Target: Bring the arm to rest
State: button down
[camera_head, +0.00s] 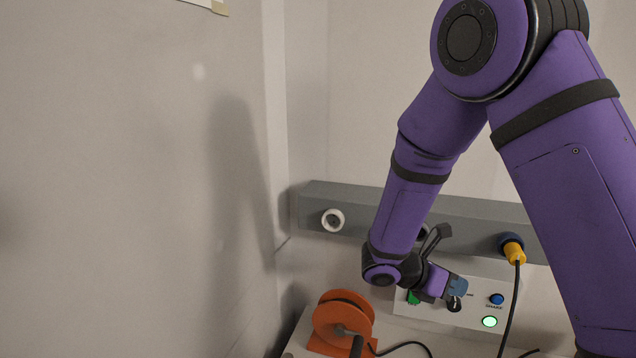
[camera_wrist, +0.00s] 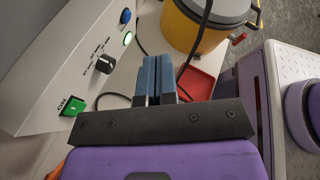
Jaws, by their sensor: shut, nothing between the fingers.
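My purple arm reaches from the upper right of the head view down to the bench. My gripper (camera_head: 457,286) is at its end, in front of the white control box (camera_head: 470,318). In the wrist view my gripper (camera_wrist: 157,75) shows two blue fingers side by side, shut with nothing between them. The fingers point past the box, over the bench top. In the head view the gripper hides part of the box front.
The control box carries a green switch (camera_wrist: 73,107), a black knob (camera_wrist: 104,64) and a lit green button (camera_head: 489,322). An orange reel (camera_head: 343,318) stands left. A grey rail (camera_head: 370,213) holds a yellow plug (camera_head: 514,252) with a cable. A yellow pot (camera_wrist: 196,25) and red tray (camera_wrist: 200,84) lie beyond.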

jog(key=s+d+r+m+t+y, duration=0.1)
jog(key=s+r+m+t+y, duration=0.4)
jog(key=s+r+m+y, duration=0.8)
jog(key=s+r+m, duration=0.9)
jog(key=s+r, duration=0.1)
jog(key=shift+d+m, duration=0.4)
dwell(1.3)
